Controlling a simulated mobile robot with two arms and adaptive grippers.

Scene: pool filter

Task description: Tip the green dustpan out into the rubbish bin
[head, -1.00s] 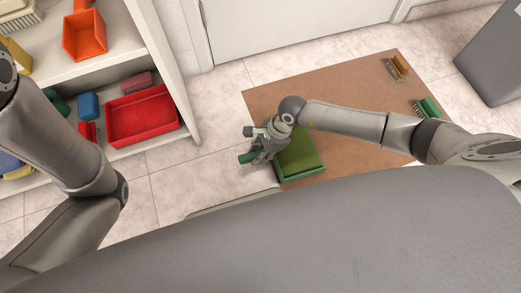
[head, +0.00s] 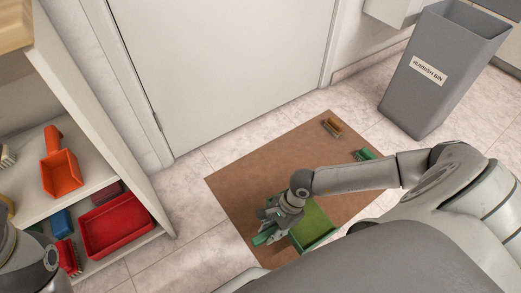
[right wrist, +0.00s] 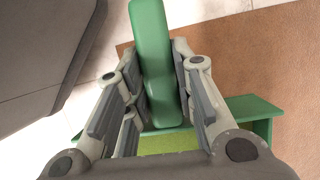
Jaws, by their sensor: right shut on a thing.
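The green dustpan (head: 316,224) is at the near edge of the brown mat, its tray to the right of my right gripper (head: 270,226). The right gripper is shut on the dustpan's green handle, which also shows between the fingers in the right wrist view (right wrist: 151,45). I cannot tell whether the pan rests on the mat or hangs just above it, or what lies in it. The grey rubbish bin (head: 412,98), labelled and open at the top, stands at the upper right, well apart from the dustpan. My left gripper is out of view.
The brown mat (head: 270,165) holds a tan brush (head: 332,127) and a green brush (head: 366,154). A shelf at left holds an orange scoop (head: 61,172) and a red tray (head: 118,224). A white door (head: 225,70) is behind. Tiled floor is clear between mat and bin.

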